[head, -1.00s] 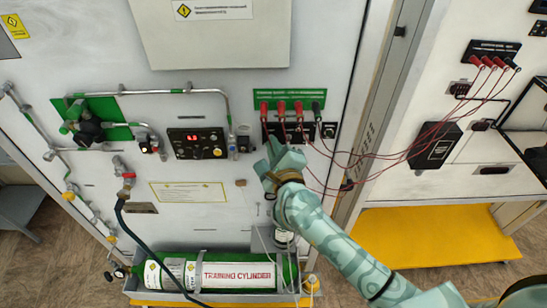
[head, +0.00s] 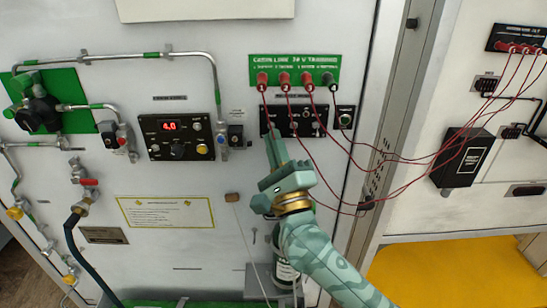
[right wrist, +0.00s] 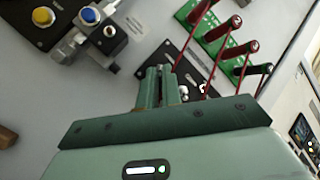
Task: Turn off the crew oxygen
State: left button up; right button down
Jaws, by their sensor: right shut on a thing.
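A black switch panel (head: 306,132) with small metal toggles sits below a green board (head: 295,68) with red and black plugs. My right gripper (head: 272,141) reaches up to the left end of this panel. In the right wrist view its fingers (right wrist: 161,75) are close together over the panel's edge (right wrist: 194,72). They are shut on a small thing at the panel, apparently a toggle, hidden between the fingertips. Two other toggles show to the right of the fingers. The small panel labels are too blurred to read. My left gripper is out of view.
A black control box (head: 182,150) with a red display reading 4.0 is left of the gripper. Red leads (head: 395,160) hang from the plugs across to the right cabinet. A tethered brown block (head: 232,197) hangs at lower left.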

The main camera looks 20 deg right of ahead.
jog(key=shift+f, duration=0.15)
jog(key=c, duration=1.6)
grip_release()
jog(key=b+v, duration=0.3)
jog(key=v, duration=1.3)
